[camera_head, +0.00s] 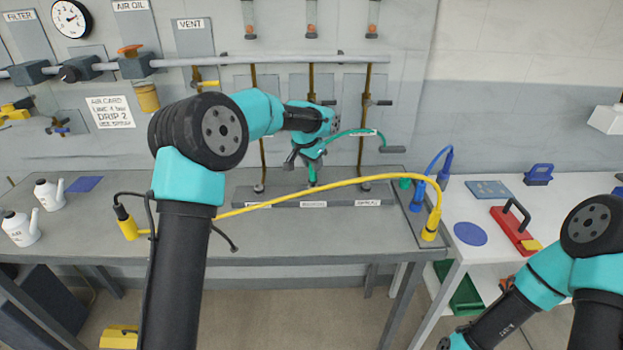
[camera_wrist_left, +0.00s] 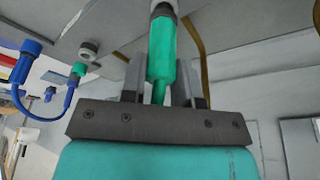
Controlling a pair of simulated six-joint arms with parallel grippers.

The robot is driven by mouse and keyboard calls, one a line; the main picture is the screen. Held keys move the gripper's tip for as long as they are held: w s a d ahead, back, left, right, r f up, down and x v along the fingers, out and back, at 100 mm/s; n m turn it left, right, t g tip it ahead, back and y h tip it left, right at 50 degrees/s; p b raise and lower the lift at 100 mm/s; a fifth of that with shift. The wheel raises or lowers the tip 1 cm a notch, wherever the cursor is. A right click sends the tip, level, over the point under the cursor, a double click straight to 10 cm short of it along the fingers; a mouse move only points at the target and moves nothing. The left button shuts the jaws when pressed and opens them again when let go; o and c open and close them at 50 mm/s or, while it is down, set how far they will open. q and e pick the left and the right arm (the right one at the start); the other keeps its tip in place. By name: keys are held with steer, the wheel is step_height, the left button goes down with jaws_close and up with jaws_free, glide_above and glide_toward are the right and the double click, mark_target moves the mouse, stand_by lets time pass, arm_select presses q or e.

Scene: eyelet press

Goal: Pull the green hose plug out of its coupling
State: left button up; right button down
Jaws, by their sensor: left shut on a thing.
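The green hose plug (camera_wrist_left: 161,50) stands between the fingers of my left gripper (camera_wrist_left: 160,92) in the left wrist view. Its far end meets a pale coupling (camera_wrist_left: 163,8); I cannot tell how deep it sits. In the head view my left gripper (camera_head: 308,158) is over the bench's labelled strip, shut on the plug (camera_head: 312,175), whose lower part shows below the jaws. The green hose (camera_head: 350,132) arches off to the right from the gripper. My right arm is at the lower right, its gripper out of frame.
A yellow hose (camera_head: 330,185) arcs across the bench in front of the strip, ending at a yellow plug (camera_head: 432,224). A blue hose (camera_head: 433,160) and a green fitting (camera_head: 405,183) stand at the right. Brass pipes (camera_head: 361,120) rise behind. White oil cans (camera_head: 48,193) stand at left.

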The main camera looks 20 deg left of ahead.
arm_select(q)
steer(key=shift+r, duration=0.2)
steer(key=shift+r, duration=2.6)
